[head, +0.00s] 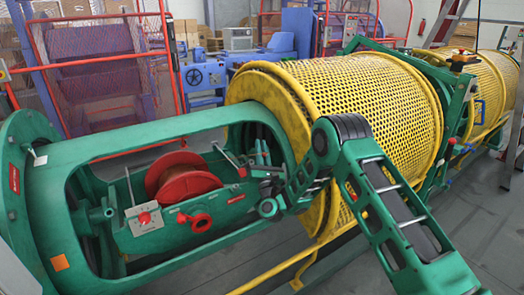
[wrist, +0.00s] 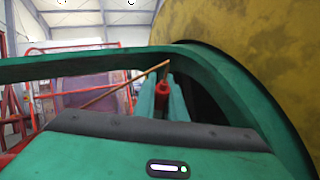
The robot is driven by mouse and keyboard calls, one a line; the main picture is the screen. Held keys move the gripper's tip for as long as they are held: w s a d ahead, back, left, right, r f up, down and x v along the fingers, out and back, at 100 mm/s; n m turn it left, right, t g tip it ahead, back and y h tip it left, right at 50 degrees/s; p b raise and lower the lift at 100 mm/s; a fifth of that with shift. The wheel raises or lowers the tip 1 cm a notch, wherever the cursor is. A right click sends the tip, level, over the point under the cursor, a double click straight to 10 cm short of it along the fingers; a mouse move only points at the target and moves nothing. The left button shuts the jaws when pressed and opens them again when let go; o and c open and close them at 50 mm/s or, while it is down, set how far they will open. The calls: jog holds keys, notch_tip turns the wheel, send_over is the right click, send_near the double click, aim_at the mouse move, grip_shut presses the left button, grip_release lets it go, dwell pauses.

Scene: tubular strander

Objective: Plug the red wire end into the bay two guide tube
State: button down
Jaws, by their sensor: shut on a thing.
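In the wrist view my gripper (wrist: 162,92) has its two green fingers closed on a short red cylinder, which looks like the red wire end (wrist: 163,87). A thin copper-brown wire (wrist: 122,84) runs from the lower left up to just above the fingertips. In the head view my green and black arm reaches in from the lower right to the right end of the open bay. The fingertips and red end are too small to make out there. I cannot pick out the bay two guide tube in either view.
A red spool (head: 187,177) with brown wire sits in the green cradle inside the open green frame (head: 150,128). The yellow perforated drum (head: 365,100) stands close to my arm. In the wrist view a green frame bar (wrist: 90,65) passes behind the fingers. Grey floor lies in front.

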dwell(0.3)
jog(key=shift+f, duration=0.1)
jog(key=shift+w+a+f, duration=0.4)
jog(key=shift+w+f, duration=0.25)
jog(key=shift+w+a+f, duration=0.4)
jog(key=shift+w+f, duration=0.2)
jog(key=shift+w+a+f, duration=0.4)
jog(key=shift+w+f, duration=0.25)
jog(key=shift+w+a+f, duration=0.5)
jog(key=shift+f, duration=0.15)
dwell(1.3)
jog(key=c, duration=1.7)
grip_release()
